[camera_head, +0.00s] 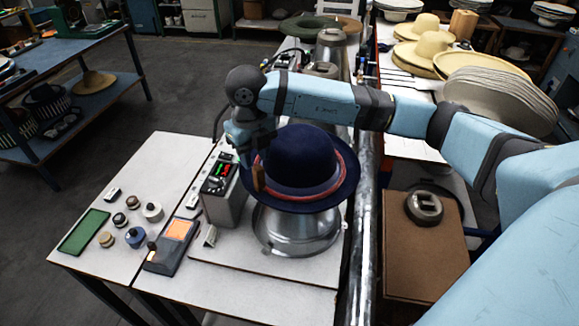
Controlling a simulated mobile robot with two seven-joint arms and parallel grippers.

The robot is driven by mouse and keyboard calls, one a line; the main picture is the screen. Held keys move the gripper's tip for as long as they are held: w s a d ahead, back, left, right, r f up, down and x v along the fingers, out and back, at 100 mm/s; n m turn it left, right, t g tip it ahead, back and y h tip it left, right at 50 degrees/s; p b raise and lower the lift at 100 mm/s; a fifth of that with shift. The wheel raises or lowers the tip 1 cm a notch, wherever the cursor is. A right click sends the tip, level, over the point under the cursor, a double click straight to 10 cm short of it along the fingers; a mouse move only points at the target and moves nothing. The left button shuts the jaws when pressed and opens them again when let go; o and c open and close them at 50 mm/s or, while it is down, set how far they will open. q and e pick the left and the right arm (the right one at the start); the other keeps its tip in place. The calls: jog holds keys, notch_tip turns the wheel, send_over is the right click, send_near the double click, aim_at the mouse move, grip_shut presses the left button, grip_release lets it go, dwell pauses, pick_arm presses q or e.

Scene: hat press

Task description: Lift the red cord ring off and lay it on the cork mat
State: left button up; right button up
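The dark blue hat (300,152) sits on a silver metal block (297,230) on the white bench. The red cord ring (318,192) lies around the base of the hat's crown; its far side is hidden. A small brown tab (258,178) stands at the ring's left front. My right gripper (248,152) points down at the hat's left side, close above the brim and the tab. Its fingers are dark and blurred, so I cannot tell whether they are open or touch the cord. A brown board (405,270) at the right may be the cork mat. My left gripper is not in view.
A dark grey round object (424,207) rests on the brown board. A control box (222,190) with lit digits stands left of the hat. Knobs, a green pad (84,231) and a dark device with an orange panel (178,229) lie farther left. A metal rail (362,220) separates hat and board.

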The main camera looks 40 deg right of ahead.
aim_at(258, 167)
jog(key=f+p, duration=0.1)
jog(key=f, duration=0.1)
jog(key=s+f, duration=0.1)
jog(key=f, duration=0.1)
jog(key=shift+d+f+p, duration=0.15)
jog(key=shift+f+p, duration=0.2)
jog(key=shift+w+f, duration=0.1)
jog(key=shift+f, duration=0.3)
jog(key=shift+c, duration=0.4)
grip_shut()
